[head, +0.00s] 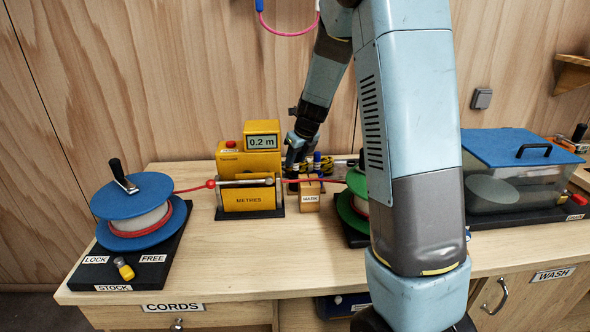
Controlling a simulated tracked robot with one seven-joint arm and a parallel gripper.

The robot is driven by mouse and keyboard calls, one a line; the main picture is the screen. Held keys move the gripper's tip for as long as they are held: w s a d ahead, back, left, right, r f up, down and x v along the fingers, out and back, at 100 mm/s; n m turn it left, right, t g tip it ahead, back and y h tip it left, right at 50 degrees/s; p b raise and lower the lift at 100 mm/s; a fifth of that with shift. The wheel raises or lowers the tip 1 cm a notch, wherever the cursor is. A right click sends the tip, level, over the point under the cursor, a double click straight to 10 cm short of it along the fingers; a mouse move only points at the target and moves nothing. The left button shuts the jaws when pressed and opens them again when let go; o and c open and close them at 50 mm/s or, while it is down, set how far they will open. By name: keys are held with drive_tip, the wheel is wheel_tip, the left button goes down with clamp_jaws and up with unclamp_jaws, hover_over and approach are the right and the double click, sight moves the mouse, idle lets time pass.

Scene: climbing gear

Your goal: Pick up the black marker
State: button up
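My gripper (293,170) points down behind the work table's middle, just right of the yellow meter. It is small and dark here, so I cannot tell whether its fingers are open or shut. Markers with blue parts (317,161) stand close to its right side, behind a small labelled wooden block (309,194). I cannot pick out the black marker for sure; it may be among the dark shapes at my gripper or hidden by it.
The yellow meter (248,197) reads 0.2 m. A red cord (195,188) runs through it from the blue reel (134,222) towards the green reel (351,214), partly behind my arm. A blue-lidded tank (510,190) stands right. The bare front tabletop (260,262) is clear.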

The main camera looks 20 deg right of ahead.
drive_tip(key=shift+x, duration=1.2)
clamp_jaws()
drive_tip(key=shift+r, duration=0.15)
